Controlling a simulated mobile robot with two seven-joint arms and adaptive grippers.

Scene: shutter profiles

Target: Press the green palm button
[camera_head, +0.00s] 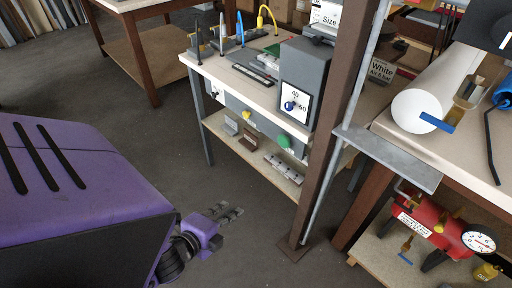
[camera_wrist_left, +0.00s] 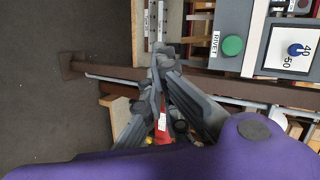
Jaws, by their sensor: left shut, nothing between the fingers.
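The green palm button (camera_head: 284,141) is a round green disc on the grey front panel of the workbench in the head view. In the left wrist view the green button (camera_wrist_left: 232,45) sits beside a white label reading RIVET. My left gripper (camera_head: 230,213) is low over the floor, left of the bench and well apart from the button. In the left wrist view the gripper (camera_wrist_left: 160,55) shows its fingers together with nothing between them, to the left of the button. My right gripper is not in view.
A brown post (camera_head: 330,130) stands just right of the button. A dial plate with a blue knob (camera_head: 289,105) is above it, and a yellow knob (camera_head: 247,115) is to its left. A red air tank (camera_head: 430,220) sits at right. The floor (camera_head: 120,130) before the bench is clear.

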